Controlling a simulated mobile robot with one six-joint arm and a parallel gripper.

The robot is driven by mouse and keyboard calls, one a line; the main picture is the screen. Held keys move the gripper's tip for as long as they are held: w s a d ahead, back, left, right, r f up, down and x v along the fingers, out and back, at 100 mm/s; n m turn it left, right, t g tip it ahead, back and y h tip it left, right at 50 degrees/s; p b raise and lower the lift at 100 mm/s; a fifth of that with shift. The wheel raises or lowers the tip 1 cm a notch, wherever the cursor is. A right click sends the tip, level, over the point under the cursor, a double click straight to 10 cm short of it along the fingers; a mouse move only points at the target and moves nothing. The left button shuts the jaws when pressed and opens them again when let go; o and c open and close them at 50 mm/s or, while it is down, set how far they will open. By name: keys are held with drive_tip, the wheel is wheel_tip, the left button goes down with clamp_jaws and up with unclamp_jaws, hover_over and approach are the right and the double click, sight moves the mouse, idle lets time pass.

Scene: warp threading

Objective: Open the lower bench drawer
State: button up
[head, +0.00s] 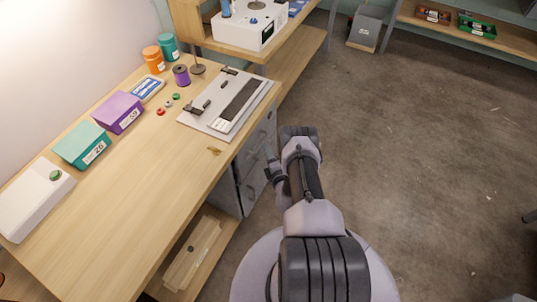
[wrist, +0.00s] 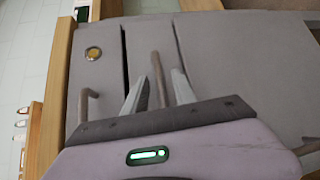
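The grey drawer unit (head: 225,192) stands under the wooden bench.
A grey loom-like board (head: 228,104), boxes and spools stand on the bench top (head: 150,190).

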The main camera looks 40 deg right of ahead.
clamp_jaws()
idle(1.4)
